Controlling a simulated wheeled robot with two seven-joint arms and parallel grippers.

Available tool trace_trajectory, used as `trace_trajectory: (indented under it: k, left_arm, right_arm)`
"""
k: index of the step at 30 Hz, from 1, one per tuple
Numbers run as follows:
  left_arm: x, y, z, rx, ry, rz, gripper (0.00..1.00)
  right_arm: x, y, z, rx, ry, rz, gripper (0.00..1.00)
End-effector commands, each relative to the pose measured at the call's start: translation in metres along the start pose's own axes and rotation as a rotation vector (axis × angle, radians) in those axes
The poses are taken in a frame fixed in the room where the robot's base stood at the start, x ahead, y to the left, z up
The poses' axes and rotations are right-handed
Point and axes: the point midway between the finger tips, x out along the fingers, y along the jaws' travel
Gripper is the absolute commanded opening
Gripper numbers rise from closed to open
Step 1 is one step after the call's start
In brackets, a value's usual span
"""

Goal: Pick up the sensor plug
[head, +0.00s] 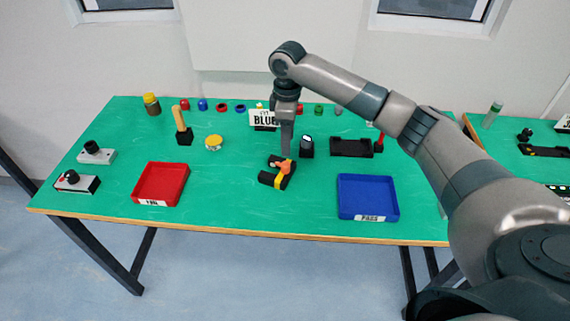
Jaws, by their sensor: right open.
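A small black part with an orange piece and a yellow band (279,178) lies on the green table, left of the blue tray. I cannot tell for sure whether this or a part of it is the sensor plug. My right gripper (286,153) points straight down right above or just behind this part. Its fingers look like one narrow shape from here, and nothing shows held in them. The gap between the fingertips and the part is too small to judge. My left gripper is out of view.
A blue tray (368,216) stands at the front right and a red tray (142,197) at the front left. The table's front middle is clear.

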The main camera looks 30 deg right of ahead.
Motion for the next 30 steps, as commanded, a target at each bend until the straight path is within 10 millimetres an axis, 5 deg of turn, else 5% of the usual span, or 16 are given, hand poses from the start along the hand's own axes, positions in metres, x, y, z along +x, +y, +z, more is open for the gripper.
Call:
trace_trajectory:
  k: [7, 23, 30]
  left_arm:
    - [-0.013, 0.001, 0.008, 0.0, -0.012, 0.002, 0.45]
    - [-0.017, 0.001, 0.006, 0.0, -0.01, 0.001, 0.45]
    - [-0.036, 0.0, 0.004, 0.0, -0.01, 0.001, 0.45]
  right_arm:
    - [0.03, 0.0, 0.0, 0.0, -0.001, -0.001, 0.44]
    - [0.038, -0.001, -0.001, -0.001, 0.0, -0.001, 0.44]
    - [0.061, -0.005, -0.005, 0.0, -0.002, -0.003, 0.44]
